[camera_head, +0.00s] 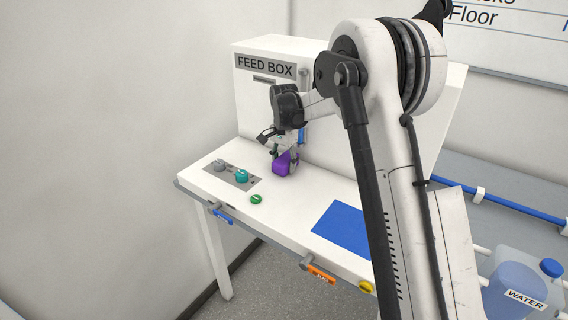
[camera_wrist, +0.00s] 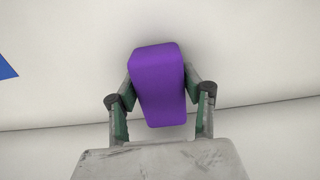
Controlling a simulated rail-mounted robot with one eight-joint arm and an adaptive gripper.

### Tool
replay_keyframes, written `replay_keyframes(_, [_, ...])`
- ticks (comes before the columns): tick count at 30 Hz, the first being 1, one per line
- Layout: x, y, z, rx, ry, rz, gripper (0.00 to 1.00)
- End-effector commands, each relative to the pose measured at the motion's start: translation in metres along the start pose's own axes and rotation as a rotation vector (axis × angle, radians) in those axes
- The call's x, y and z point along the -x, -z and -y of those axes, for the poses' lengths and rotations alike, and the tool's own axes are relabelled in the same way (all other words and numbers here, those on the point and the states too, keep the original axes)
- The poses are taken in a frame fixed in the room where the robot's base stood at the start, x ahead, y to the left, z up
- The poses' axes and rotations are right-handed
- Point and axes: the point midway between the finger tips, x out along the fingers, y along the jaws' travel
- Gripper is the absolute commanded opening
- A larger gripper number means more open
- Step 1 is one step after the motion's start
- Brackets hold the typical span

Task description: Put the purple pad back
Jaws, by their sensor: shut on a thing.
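The purple pad (camera_head: 284,164) is a rounded block near the back of the white table, below the feed box. My gripper (camera_head: 287,151) is above it and shut on it. In the wrist view the purple pad (camera_wrist: 158,84) sits between the two fingers of my gripper (camera_wrist: 158,92), one on each side. I cannot tell whether the pad touches the table top or hangs just above it.
The white table (camera_head: 290,208) carries a grey plate with a grey knob (camera_head: 219,165) and a teal knob (camera_head: 242,176), a green knob (camera_head: 256,199) and a flat blue patch (camera_head: 345,228). The feed box (camera_head: 264,66) stands behind. A water container (camera_head: 517,290) is at lower right.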

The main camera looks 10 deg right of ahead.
Motion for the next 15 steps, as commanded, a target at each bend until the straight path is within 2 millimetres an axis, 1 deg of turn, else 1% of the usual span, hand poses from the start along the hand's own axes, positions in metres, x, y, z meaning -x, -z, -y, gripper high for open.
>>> replay_keyframes(5, [-0.0046,-0.0001,0.0,0.0,0.0,0.0,0.13])
replay_keyframes(6, [-0.0035,-0.0001,0.0,0.0,0.0,0.0,0.47])
replay_keyframes(9, [-0.003,-0.0001,0.0,0.0,0.0,0.0,0.61])
replay_keyframes(15, [-0.0029,-0.0001,0.0,0.0,0.0,0.0,0.61])
